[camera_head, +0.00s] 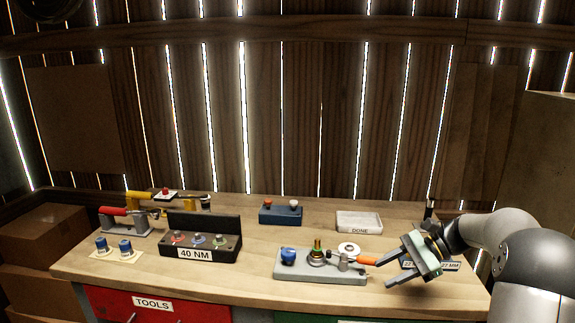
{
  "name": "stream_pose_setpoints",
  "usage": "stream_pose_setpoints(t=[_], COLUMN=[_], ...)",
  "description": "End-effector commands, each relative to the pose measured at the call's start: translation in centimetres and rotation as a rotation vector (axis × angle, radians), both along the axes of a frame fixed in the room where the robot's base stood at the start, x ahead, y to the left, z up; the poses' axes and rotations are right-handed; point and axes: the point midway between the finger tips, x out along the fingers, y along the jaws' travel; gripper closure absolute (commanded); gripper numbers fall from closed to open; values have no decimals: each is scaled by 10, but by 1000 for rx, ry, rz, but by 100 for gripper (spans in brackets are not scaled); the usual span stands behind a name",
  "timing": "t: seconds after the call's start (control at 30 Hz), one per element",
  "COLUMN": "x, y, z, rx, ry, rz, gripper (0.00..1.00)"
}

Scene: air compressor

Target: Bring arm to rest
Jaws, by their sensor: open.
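My gripper (381,272) is at the right end of the workbench (235,279), held above its surface near the front edge. Its two fingers point left and stand apart, with an orange handle (366,261) showing at or between their tips. I cannot tell whether the fingers touch the handle. The handle reaches toward a grey fixture (322,277) that carries a blue knob (288,256) and a brass-coloured fitting (317,245). My arm comes in from the right edge of the picture.
A "40 NM" block (196,254) and a red-handled device (122,222) stand at left. A blue block (281,213) and a "DONE" tray (359,222) stand at the back. The bench's middle is clear.

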Motion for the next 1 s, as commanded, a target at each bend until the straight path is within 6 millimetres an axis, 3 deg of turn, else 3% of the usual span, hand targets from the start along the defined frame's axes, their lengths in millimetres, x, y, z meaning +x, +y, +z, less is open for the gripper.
stream_pose_setpoints(t=[0.03,0.2,0.33,0.5,0.6,0.7,1.0], x=[-18,-98,-166,-244,-272,-289,-296], y=[28,89,111,116,114,112,110], z=[12,19,20,11,4,-2,-6], rx=[-87,-387,-583,-765,-826,-860,-874], ry=[-28,-169,-312,-507,-599,-656,-684], rz=[71,345,583,886,1019,1103,1145], gripper=[57,57,57,57,57,57,57])
